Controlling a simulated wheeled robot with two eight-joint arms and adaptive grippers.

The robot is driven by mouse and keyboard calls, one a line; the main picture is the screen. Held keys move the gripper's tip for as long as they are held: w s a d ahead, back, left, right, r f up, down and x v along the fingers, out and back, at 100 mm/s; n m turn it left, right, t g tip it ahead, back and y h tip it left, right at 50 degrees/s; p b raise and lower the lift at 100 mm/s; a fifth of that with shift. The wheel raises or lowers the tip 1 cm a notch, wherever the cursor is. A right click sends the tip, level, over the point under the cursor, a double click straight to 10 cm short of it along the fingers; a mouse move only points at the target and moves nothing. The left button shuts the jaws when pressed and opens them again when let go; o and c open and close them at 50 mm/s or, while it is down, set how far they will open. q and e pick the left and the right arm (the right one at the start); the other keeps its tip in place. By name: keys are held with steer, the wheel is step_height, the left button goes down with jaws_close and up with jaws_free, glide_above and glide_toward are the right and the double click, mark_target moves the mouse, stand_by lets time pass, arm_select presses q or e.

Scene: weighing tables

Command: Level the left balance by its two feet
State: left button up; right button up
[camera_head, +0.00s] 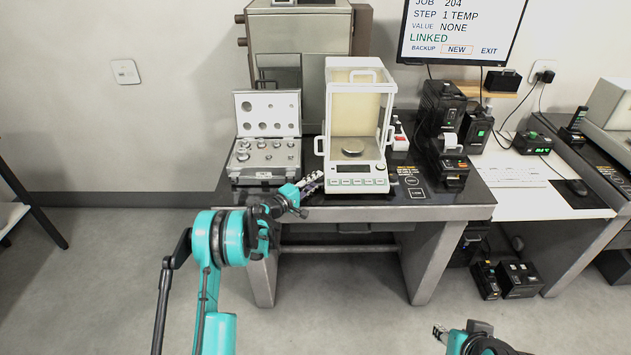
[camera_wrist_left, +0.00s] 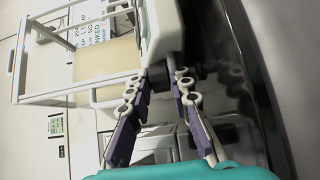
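The left balance (camera_head: 356,181) is a white unit with a glass draft shield, a round pan and a front display, standing on the dark-topped table. My left gripper (camera_head: 312,182) is at its front left corner, low by the tabletop. In the left wrist view, the two purple-and-white fingers (camera_wrist_left: 166,78) stand apart, with their tips close to the underside of the white balance body (camera_wrist_left: 163,30). A dark foot (camera_wrist_left: 188,70) shows by the tips; I cannot tell whether they touch it. My right gripper (camera_head: 440,332) is at the bottom edge, well away from the balance.
An open case of weights (camera_head: 265,152) stands left of the balance, close to my left gripper. Black devices and a small printer (camera_head: 448,150) stand to its right. A monitor (camera_head: 462,30) hangs behind. The floor in front is clear.

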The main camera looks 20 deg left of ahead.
arm_select(q)
steer(key=shift+o, duration=0.9)
steer(key=v, duration=1.2)
